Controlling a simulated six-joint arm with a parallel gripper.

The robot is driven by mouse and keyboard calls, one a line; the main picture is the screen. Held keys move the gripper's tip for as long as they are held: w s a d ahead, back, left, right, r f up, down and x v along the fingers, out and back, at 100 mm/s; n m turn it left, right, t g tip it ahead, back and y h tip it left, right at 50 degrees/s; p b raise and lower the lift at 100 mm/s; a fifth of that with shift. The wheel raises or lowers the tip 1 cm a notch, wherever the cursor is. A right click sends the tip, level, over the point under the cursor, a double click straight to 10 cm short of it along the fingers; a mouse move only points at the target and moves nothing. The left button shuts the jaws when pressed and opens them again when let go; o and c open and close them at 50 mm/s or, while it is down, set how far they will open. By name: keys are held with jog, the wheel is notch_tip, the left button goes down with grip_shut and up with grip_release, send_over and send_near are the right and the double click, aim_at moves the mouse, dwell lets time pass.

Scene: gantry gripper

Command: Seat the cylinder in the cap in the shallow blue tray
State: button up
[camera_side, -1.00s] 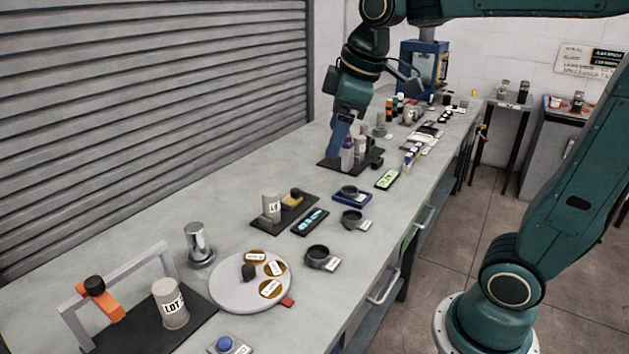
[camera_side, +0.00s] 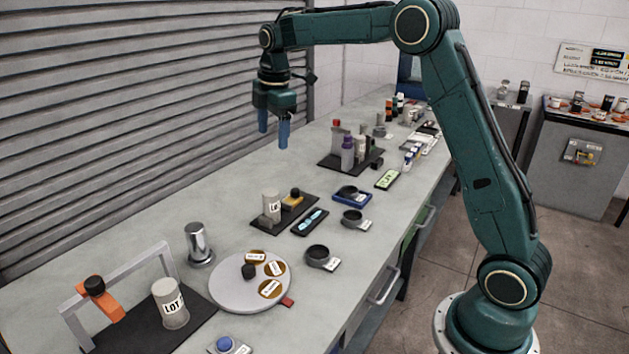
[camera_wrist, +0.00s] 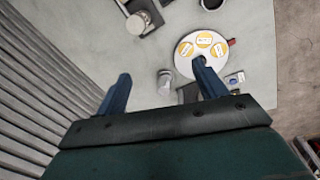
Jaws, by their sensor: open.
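Two grey cylinders with LOT labels show in the side view: one (camera_side: 271,208) upright on a small dark tray, the other (camera_side: 170,304) upright by the grey frame. I cannot tell which one the task means. The shallow blue tray (camera_side: 350,203) lies mid-table with a dark round cap (camera_side: 347,191) in it. Two similar dark caps stand outside it, one nearer (camera_side: 318,255) and one beside the tray (camera_side: 352,217). My gripper (camera_side: 273,136) is open and empty, high over the shutter side of the table. Its fingers (camera_wrist: 163,80) also show in the wrist view.
A round grey plate (camera_side: 232,292) with brown discs and a metal post (camera_side: 197,245) stand nearer the camera. The grey frame (camera_side: 120,285) rises at front left. A dark tray of bottles (camera_side: 335,160) is behind. The shutter (camera_side: 150,110) bounds the left side.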

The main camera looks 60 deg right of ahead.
aim_at(270, 191)
jog(key=w+d+f+n, duration=0.2)
jog(key=w+f, duration=0.1)
jog(key=f, duration=0.3)
jog(key=w+d+f+n+g, duration=0.1)
jog(key=w+d+f+n, duration=0.2)
jog(key=f, duration=0.3)
jog(key=shift+w+d, duration=0.35)
jog(key=shift+w, duration=0.4)
jog(key=shift+f, duration=0.1)
jog(key=shift+f, duration=4.2)
jog(key=shift+s+f, duration=0.1)
jog(key=shift+f, duration=2.45)
